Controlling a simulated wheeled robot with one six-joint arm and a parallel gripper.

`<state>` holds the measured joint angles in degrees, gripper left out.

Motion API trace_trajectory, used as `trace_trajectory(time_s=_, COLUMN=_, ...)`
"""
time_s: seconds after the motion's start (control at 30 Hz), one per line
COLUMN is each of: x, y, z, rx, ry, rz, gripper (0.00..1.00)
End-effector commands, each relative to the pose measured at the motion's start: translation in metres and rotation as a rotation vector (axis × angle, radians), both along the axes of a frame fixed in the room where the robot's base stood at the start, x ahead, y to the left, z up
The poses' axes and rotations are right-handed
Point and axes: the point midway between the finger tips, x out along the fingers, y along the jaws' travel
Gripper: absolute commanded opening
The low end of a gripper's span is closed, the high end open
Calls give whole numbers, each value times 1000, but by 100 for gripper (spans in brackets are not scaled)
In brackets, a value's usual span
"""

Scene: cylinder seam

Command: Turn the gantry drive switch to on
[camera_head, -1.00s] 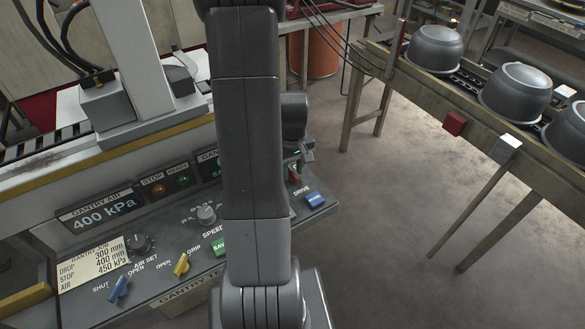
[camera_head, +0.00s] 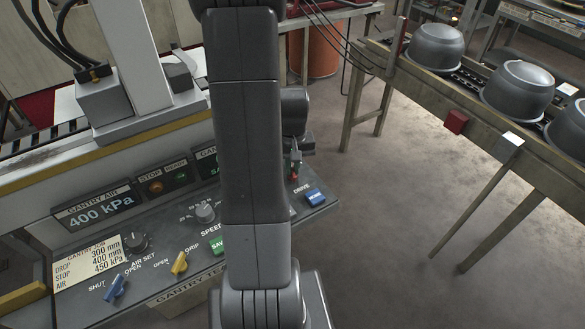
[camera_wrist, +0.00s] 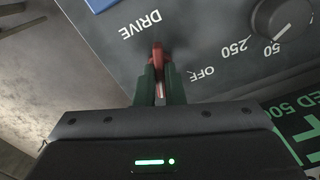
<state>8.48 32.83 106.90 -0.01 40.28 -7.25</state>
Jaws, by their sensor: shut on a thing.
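The drive switch is a small red lever on the grey control panel, beside the word DRIVE. In the wrist view the red lever (camera_wrist: 157,54) stands between the tips of my gripper's green fingers (camera_wrist: 158,72). The fingers are shut on it. The word OFF is printed to the right of the fingers; no ON mark shows, and the fingers hide part of the lever and its base. In the head view my gripper (camera_head: 295,164) is at the panel's right end, partly behind my arm, and the lever is barely visible there.
A blue button (camera_head: 315,197) sits close to the switch at the panel's right edge. A speed knob (camera_head: 205,213), yellow grip switch (camera_head: 179,263) and blue air switch (camera_head: 116,288) lie leftward. A conveyor with grey pots (camera_head: 516,88) stands to the right, with clear floor between.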

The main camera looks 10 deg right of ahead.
Motion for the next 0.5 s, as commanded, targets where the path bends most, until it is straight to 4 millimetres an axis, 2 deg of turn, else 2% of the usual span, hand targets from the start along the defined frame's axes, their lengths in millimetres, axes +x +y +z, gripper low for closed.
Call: trace_trajectory(time_s=0.5, x=0, y=0, z=-1, rx=0, ry=-1, rz=-353, gripper=0)
